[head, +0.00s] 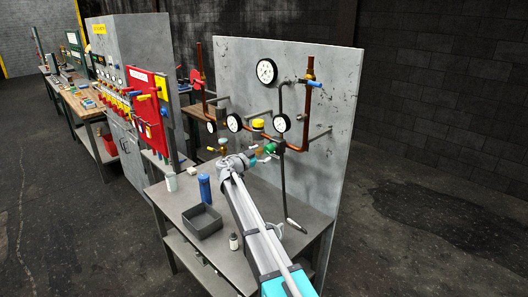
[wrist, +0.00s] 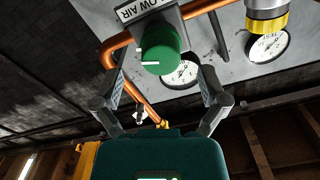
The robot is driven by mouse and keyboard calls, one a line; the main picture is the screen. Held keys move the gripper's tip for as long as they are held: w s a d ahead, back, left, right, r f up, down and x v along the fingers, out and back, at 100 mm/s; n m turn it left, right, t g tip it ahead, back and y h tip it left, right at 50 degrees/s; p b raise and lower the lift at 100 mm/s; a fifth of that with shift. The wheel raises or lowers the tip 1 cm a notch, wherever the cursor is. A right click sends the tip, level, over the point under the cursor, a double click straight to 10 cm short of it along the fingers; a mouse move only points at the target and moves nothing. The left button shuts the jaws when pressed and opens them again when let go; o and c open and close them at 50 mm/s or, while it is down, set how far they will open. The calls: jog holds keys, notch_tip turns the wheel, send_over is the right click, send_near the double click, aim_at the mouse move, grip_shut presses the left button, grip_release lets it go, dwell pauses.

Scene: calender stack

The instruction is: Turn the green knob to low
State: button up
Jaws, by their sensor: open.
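The green knob (wrist: 162,46) is on the copper piping in the wrist view, with a white pointer line at its lower left. A plate (wrist: 145,8) above it shows the letters "LOW AIR", cut by the picture's edge. My gripper (wrist: 162,76) is open, its two fingers apart to the left and right below the knob, with nothing between them. In the head view the green knob (head: 270,148) is on the upright panel, and my gripper (head: 256,154) is close to its left. I cannot tell whether a finger touches the knob. No scale of positions is readable.
The grey panel (head: 335,100) carries copper pipes, several gauges and a yellow-banded fitting (head: 258,124). On the bench (head: 185,205) stand a dark tray (head: 203,222), a blue cylinder (head: 205,188) and small bottles. A red board (head: 147,105) is at the left.

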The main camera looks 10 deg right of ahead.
aim_at(267, 151)
jog(key=shift+x, duration=1.95)
